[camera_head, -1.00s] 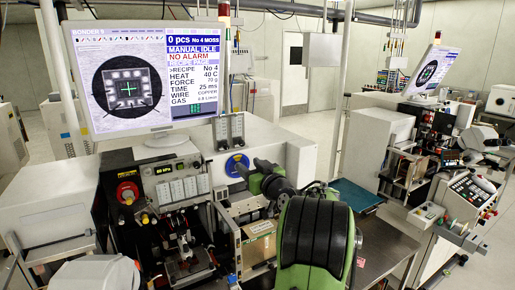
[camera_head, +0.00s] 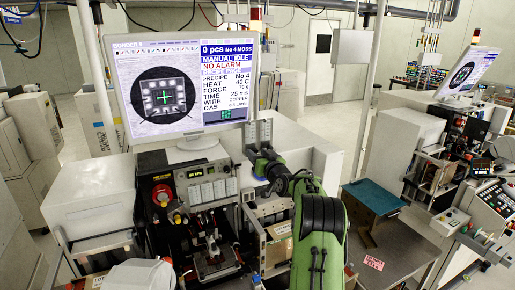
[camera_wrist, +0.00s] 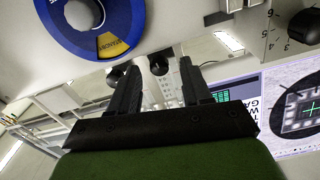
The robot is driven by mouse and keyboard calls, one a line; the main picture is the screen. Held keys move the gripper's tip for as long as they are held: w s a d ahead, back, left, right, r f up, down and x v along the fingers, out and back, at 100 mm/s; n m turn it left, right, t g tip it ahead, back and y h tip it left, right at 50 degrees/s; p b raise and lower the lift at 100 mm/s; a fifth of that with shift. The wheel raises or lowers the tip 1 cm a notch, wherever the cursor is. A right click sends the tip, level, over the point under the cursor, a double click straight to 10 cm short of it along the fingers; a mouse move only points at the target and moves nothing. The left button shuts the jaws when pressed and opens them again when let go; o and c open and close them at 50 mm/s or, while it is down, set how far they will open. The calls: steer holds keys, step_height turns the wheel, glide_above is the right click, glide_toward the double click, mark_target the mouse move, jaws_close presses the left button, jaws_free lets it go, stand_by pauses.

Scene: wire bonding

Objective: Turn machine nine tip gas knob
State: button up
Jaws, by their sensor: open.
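The machine whose monitor (camera_head: 183,85) reads BONDER 9 stands ahead, with a front panel carrying a green display and a red knob (camera_head: 161,195). My gripper (camera_head: 254,152) is at the right of this panel, below the monitor; its fingers are hard to make out there. In the wrist view my gripper (camera_wrist: 160,66) is open and empty. Two small dark round knobs (camera_wrist: 158,66) show between and beside its fingertips; contact cannot be told. A blue dial (camera_wrist: 95,25) with a yellow STANDBY mark is at the upper left. I cannot tell which knob is the tip gas knob.
A larger black knob (camera_wrist: 304,26) with a number scale is at the wrist view's upper right. A brown box (camera_head: 279,245) sits below my arm. A dark table (camera_head: 400,245) with a teal-topped box (camera_head: 374,197) is at right, beside another machine.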

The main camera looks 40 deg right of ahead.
steer(key=shift+w+d, duration=0.2)
steer(key=shift+w, duration=0.4)
steer(key=shift+c, duration=0.3)
jaws_close()
steer(key=n+b, duration=0.4)
steer(key=b, duration=0.3)
steer(key=shift+f, duration=0.15)
